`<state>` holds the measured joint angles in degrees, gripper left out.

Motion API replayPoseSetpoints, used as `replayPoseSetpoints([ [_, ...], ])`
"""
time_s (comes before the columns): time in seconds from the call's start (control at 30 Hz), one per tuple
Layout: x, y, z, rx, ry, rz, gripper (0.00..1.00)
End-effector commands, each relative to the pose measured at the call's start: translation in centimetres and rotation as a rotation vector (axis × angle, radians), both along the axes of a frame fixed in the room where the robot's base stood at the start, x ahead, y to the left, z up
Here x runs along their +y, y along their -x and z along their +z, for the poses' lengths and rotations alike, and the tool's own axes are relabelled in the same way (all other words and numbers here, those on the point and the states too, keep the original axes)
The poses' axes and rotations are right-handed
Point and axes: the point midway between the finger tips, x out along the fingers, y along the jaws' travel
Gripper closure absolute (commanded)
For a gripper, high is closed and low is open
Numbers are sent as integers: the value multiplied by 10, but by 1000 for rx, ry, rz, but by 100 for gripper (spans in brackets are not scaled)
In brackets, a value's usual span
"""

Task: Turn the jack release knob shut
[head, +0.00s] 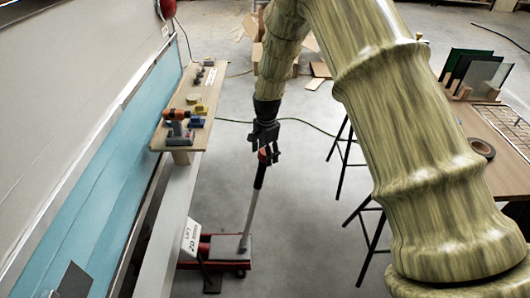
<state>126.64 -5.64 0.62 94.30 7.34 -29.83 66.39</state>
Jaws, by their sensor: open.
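A red floor jack (215,249) with a grey top sits on the floor at the lower middle. Its handle (251,213), grey below with a black upper part, rises steeply from the jack toward my gripper. My gripper (266,155) is open and points down at the upper end of the handle. A small red part (263,156) shows between or just behind the fingers; it may be the release knob, but it is too small and partly covered to be sure. I cannot tell whether the fingers touch it.
A wooden shelf (207,100) along the blue and white camper side holds an orange drill (177,116) and several small items. A sign (190,238) stands by the jack. A workbench (500,150) with dark legs is at right. Cardboard and a cable lie behind; the middle floor is clear.

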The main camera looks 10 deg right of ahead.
Motion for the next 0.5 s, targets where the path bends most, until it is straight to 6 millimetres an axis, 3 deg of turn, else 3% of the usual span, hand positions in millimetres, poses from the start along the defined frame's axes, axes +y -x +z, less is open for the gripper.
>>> replayPoseSetpoints([
  [0.07,0,0,0,0,0,0,33],
  [0.33,0,0,0,0,0,0,79],
  [0.5,0,0,0,0,0,4,79],
])
